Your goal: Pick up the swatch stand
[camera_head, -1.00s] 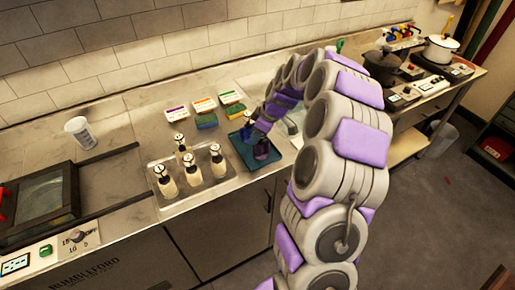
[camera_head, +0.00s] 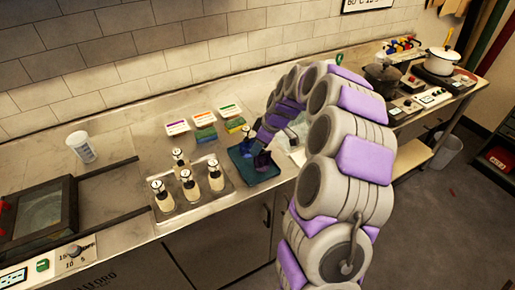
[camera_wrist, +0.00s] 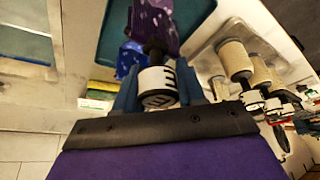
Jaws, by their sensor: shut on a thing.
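The swatch stand shows in the wrist view as a white cylindrical top with black marks (camera_wrist: 158,84), a black post below it and dark purple and blue spotted swatches (camera_wrist: 153,20). My gripper (camera_wrist: 157,95) is shut on the white top, with one blue finger on each side. In the head view the stand's dark purple part (camera_head: 262,161) is over the teal tray (camera_head: 240,168), below my gripper (camera_head: 263,146). I cannot tell whether its base touches the tray. My fingers and arm hide part of it.
Several cream bottles (camera_head: 188,187) with black-marked white tops stand on a metal tray just left. Coloured swatch boxes (camera_head: 204,127) lie behind. A clear cup (camera_head: 82,147) stands farther left. Pots (camera_head: 440,61) are at the far right. Counter between cup and boxes is clear.

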